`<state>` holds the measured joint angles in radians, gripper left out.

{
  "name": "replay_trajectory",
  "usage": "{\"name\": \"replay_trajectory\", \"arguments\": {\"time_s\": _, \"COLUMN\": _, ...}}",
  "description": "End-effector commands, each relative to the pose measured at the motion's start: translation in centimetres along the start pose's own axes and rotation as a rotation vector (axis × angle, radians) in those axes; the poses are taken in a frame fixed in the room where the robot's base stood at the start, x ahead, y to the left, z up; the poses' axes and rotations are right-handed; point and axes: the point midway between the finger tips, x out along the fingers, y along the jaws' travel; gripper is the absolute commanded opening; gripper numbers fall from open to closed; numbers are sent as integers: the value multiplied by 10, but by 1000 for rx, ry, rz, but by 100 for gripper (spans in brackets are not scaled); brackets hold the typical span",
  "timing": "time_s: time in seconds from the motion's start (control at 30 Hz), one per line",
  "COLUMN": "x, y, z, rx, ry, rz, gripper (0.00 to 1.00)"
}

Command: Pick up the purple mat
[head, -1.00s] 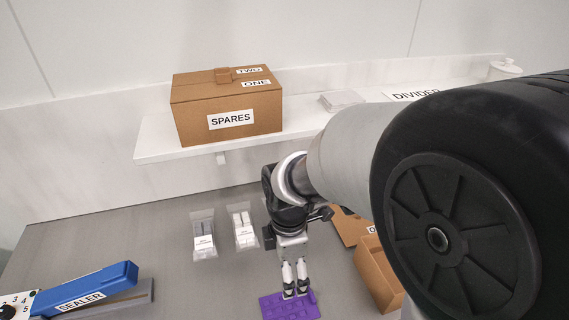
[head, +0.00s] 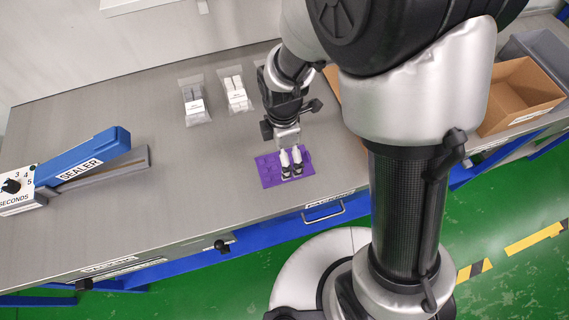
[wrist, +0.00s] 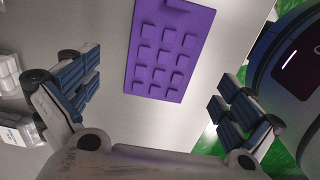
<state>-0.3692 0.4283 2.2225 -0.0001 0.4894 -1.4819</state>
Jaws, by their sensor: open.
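The purple mat (head: 269,172) lies flat on the grey bench near its front edge. It is a rectangle with rows of raised square pads. In the wrist view the mat (wrist: 166,52) shows between and beyond the fingers, its upper end cut off by the frame. My gripper (head: 291,170) is over the mat in the head view, fingers pointing down and hiding part of it. In the wrist view the two fingers of my gripper (wrist: 155,92) are wide apart with nothing between them. I cannot tell the exact height of the fingertips above the mat.
A blue sealer (head: 85,158) stands at the left of the bench. Two clear bags with white labels, a left one (head: 195,104) and a right one (head: 236,92), lie behind the mat. A cardboard box (head: 520,95) is at the right.

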Motion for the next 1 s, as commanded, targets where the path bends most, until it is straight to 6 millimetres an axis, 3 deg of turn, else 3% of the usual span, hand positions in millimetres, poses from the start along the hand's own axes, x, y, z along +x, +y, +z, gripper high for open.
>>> {"name": "replay_trajectory", "arguments": {"time_s": 0.23, "x": 41, "y": -5, "z": 2, "rx": 0, "ry": 0, "rz": -3, "gripper": 100}}
{"name": "replay_trajectory", "arguments": {"time_s": 0.5, "x": 43, "y": -5, "z": 2, "rx": 0, "ry": 0, "rz": -1, "gripper": 100}}
{"name": "replay_trajectory", "arguments": {"time_s": 1.0, "x": 43, "y": -5, "z": 2, "rx": 0, "ry": 0, "rz": -1, "gripper": 67}}
